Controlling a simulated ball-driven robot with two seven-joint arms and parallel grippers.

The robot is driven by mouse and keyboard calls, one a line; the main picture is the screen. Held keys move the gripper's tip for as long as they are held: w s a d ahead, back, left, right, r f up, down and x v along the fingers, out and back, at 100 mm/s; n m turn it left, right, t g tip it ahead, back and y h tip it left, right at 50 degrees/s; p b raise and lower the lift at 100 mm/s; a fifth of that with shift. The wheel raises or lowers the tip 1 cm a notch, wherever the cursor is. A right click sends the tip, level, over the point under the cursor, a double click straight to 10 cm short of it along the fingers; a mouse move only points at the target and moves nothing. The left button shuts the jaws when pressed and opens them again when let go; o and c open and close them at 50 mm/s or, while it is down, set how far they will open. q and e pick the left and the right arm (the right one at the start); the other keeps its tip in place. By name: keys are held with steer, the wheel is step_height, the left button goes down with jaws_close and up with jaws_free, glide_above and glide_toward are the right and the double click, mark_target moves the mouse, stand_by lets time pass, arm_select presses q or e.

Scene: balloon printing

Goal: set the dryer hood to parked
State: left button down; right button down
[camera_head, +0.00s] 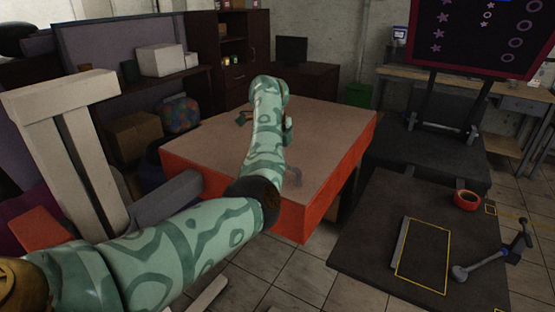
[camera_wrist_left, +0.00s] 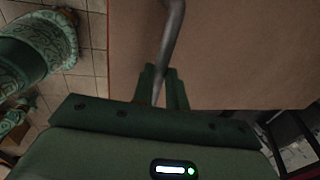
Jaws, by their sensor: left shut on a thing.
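A large block with orange sides and a brown top (camera_head: 325,125) stands in the middle of the head view; it looks like the dryer hood, but I cannot confirm this. My left arm reaches over it and covers part of its top. In the left wrist view, my left gripper (camera_wrist_left: 163,88) is shut on a grey bent bar (camera_wrist_left: 172,40) above the brown surface (camera_wrist_left: 245,55). My right gripper is out of view.
A pale wooden frame (camera_head: 72,140) stands at the left. A dark platform at the right carries a yellow-outlined area (camera_head: 424,262), an orange tape roll (camera_head: 467,200) and a grey lever (camera_head: 490,262). A dark display board (camera_head: 475,35) stands behind. Tiled floor shows between block and platform.

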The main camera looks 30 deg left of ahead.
arm_select(q)
steer(key=shift+a+r, duration=0.25)
steer(key=shift+r, duration=0.05)
